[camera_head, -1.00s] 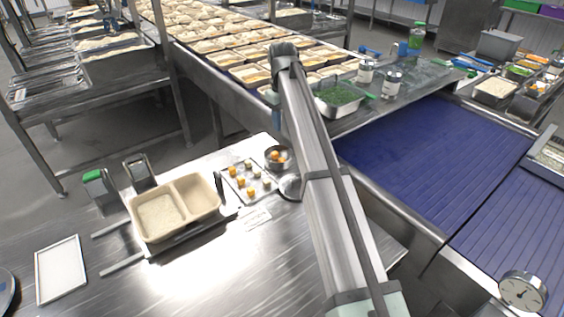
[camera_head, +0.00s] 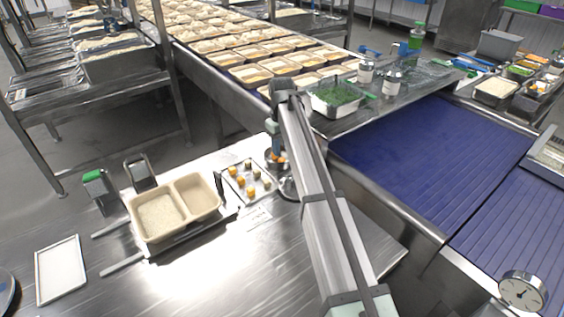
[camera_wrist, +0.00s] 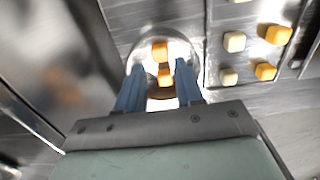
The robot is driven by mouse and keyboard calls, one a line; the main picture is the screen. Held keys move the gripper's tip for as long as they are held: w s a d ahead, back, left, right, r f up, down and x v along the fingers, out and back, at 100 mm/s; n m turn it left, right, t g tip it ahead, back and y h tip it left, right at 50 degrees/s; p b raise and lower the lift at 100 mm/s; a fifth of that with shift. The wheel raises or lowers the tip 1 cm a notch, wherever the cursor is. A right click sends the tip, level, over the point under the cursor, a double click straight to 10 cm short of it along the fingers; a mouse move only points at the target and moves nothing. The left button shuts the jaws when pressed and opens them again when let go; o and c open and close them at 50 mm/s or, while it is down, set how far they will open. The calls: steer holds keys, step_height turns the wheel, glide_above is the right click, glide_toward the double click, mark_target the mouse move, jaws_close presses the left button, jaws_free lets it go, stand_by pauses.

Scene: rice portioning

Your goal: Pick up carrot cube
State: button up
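Two orange carrot cubes lie in a small round metal bowl. In the wrist view one carrot cube (camera_wrist: 160,50) is farther from my gripper and the other carrot cube (camera_wrist: 165,76) is nearer. The bowl (camera_wrist: 190,50) is partly covered by my fingers. My gripper (camera_wrist: 160,85) has its two blue fingers apart, with the bowl and cubes between and beyond the tips. Nothing is seen held. In the head view my gripper (camera_head: 276,148) points down over the bowl, and my arm hides part of it. More orange cubes (camera_wrist: 265,71) and pale cubes (camera_wrist: 234,41) lie on a tray beside the bowl.
The metal tray (camera_head: 262,200) of cubes is left of the bowl. A two-compartment tan container (camera_head: 172,232) holds a pale grainy filling in its left part. A white framed panel (camera_head: 58,270) lies at the front left. The steel table's front is clear.

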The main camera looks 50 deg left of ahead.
mark_target(281, 158)
step_height(281, 158, down, 4)
steer(key=shift+f, duration=0.1)
steer(key=shift+c, duration=0.4)
jaws_close()
